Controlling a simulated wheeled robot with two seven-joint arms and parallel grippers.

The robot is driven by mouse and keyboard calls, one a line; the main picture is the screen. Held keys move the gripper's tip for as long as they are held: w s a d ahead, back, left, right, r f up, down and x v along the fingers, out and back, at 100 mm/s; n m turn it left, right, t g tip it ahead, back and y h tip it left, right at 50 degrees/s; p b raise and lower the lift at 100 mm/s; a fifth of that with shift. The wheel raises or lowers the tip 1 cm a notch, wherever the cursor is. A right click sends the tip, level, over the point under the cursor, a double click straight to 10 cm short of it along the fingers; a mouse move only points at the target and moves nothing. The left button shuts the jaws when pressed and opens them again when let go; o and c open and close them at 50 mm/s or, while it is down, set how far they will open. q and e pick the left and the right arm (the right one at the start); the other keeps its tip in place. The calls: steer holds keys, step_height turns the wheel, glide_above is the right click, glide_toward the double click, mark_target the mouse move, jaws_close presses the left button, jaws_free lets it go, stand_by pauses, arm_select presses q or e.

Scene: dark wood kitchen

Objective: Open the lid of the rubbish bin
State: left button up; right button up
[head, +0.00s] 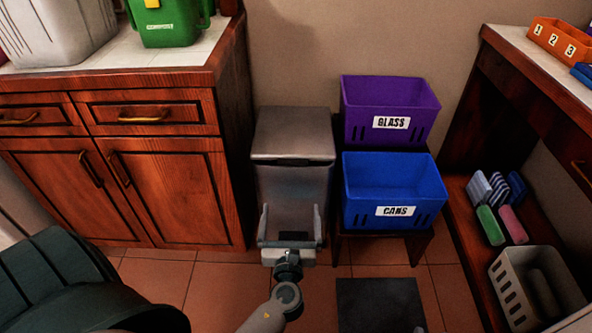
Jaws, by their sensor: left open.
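The grey metal rubbish bin (290,185) stands on the floor between the wooden cabinet and the coloured boxes. Its lid (293,132) looks shut, with its front edge facing me. My left gripper (291,212) is in front of the bin's lower body, below the lid. Its two fingers are spread wide and point up and away from me, with nothing between them. I cannot tell whether they touch the bin's front. The gripper hides the bottom of the bin.
A purple GLASS box (390,105) and a blue CANS box (395,185) stand close on the bin's right. A wooden cabinet (180,185) is on its left. A dark mat (380,305) lies on the tiled floor. Shelves (490,255) line the right side.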

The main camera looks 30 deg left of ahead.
arm_select(q)
glide_toward(293, 165)
steer(key=b+x, duration=0.1)
steer(key=x, duration=0.5)
steer(key=shift+w+a+f, duration=0.1)
steer(key=shift+a, duration=0.05)
steer(key=shift+b+x, duration=0.35)
steer(key=shift+x, duration=0.55)
arm_select(e)
steer(key=shift+s+a+r+t+y, duration=0.1)
steer(key=shift+a+r+t+y, duration=0.1)
steer(key=shift+r+t, duration=0.55)
steer(key=shift+s+a+r+t+y, duration=0.1)
steer(key=shift+a+r+t+y, duration=0.15)
steer(key=shift+r, duration=0.95)
steer(key=shift+s+a+r+t+y, duration=0.15)
steer(key=shift+r+t, duration=0.45)
steer(key=shift+r, duration=0.35)
steer(key=shift+w+d, duration=0.1)
arm_select(q)
steer(key=c, duration=1.5)
